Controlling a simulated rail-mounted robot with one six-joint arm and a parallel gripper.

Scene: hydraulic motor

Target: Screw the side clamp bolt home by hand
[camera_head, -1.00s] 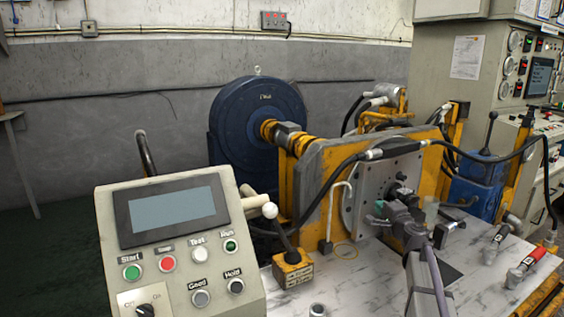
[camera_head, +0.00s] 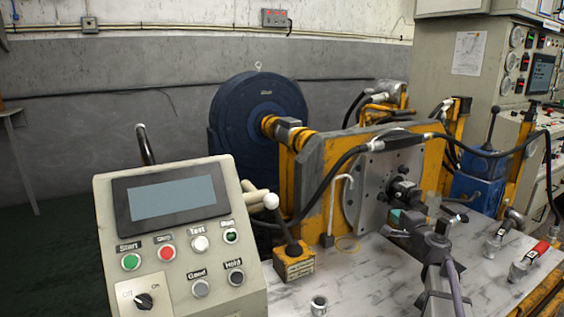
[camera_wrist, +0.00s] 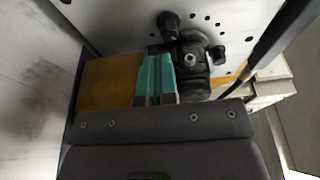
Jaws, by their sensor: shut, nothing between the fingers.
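A black hydraulic motor (camera_head: 404,190) is mounted on the grey face plate (camera_head: 376,170) of the yellow test stand. The motor also shows in the wrist view (camera_wrist: 192,62), just right of my fingers. A dark round knob-like part (camera_wrist: 169,27) stands on the plate beyond my fingertips; I cannot tell whether it is the side clamp bolt. My gripper (camera_wrist: 157,60) has teal fingers pressed together with nothing between them. In the head view my gripper (camera_head: 397,216) is low in front of the motor, above the bench. Contact with the motor cannot be made out.
Fittings (camera_head: 526,263), one red-handled, lie on the right of the marble bench. A small metal cup (camera_head: 319,305) stands at the front. A control box (camera_head: 180,240) is at left. Black hoses (camera_head: 345,165) cross the stand around the plate.

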